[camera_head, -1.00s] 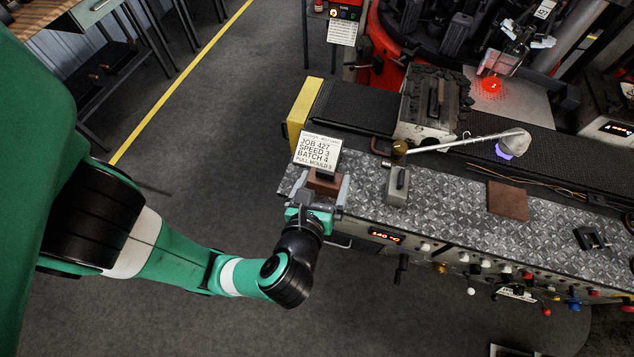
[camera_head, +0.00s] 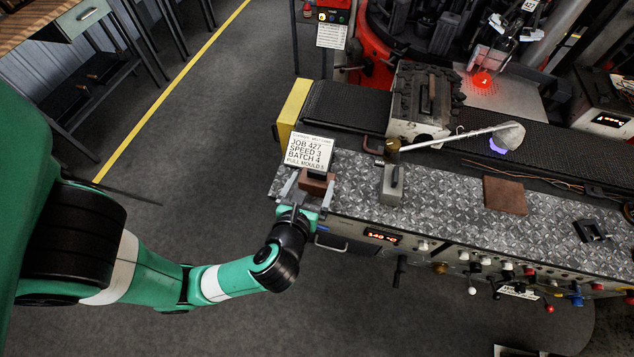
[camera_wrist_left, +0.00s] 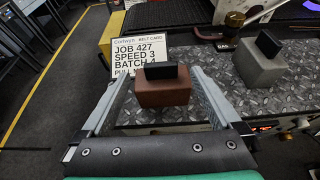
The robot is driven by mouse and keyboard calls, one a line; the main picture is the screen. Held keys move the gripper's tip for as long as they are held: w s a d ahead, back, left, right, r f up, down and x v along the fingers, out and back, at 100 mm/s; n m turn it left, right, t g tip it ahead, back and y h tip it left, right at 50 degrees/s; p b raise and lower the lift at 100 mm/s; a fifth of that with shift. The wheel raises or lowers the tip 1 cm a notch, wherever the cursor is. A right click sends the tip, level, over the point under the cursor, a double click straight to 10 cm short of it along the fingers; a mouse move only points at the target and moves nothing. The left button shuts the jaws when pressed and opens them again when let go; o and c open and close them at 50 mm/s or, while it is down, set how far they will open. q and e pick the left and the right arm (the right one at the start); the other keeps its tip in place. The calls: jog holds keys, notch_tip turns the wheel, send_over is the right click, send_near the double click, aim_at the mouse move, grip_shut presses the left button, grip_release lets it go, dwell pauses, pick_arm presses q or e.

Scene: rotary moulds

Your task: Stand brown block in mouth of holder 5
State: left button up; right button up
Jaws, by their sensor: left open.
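A brown block (camera_head: 316,180) with a black top piece stands at the left end of the patterned metal bench, in front of the job card. It is also in the left wrist view (camera_wrist_left: 163,92). My left gripper (camera_head: 308,191) is open, with its two fingers on either side of the block. In the left wrist view, gaps show between the block and both fingers, so it does not look gripped. I cannot make out which thing is holder 5; no such number is readable on a holder. My right gripper is not in view.
A grey block with a handle (camera_head: 391,186) stands right of the brown block. The job card (camera_head: 308,151) is close behind it. A flat brown plate (camera_head: 505,195) lies farther right. A dark mould (camera_head: 425,98) sits by the black belt (camera_head: 345,107), with a long-handled ladle (camera_head: 455,137) in front.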

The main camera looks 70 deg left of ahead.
aim_at(316, 174)
pick_arm(q)
jog(key=b+x, duration=0.1)
jog(key=x, duration=0.3)
jog(key=shift+w+a+f+b, duration=0.15)
jog(key=shift+b, duration=0.15)
jog(key=shift+w+a, duration=0.2)
jog(key=shift+a, duration=0.1)
grip_shut()
